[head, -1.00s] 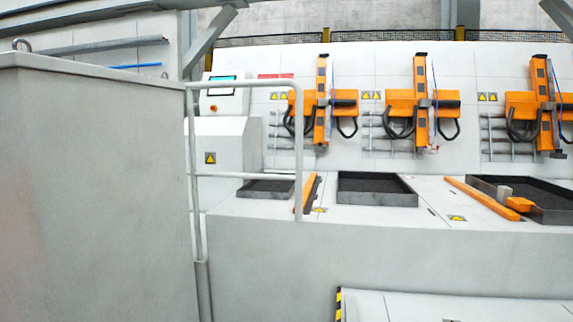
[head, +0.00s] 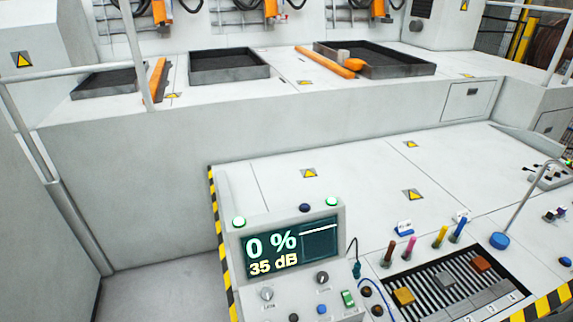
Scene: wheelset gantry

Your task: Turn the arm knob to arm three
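A control box with a lit screen (head: 288,248) reading "0 %" and "35 dB" stands on the white desk at the lower middle. Below the screen are two round knobs: a grey one (head: 267,293) at the left and a dark one (head: 322,278) at the right. Their small labels are too blurred to read, so I cannot tell which is the arm knob or where it points. A further small panel (head: 548,178) with dark controls is at the right edge. Neither of my grippers is in view.
A slotted panel (head: 447,285) with coloured blocks and several coloured pegs is right of the screen. A blue-based microphone (head: 500,240) stands beyond it. Behind the desk, a bench holds dark trays (head: 229,65). A railing (head: 75,75) is at the left. The desk's back is mostly clear.

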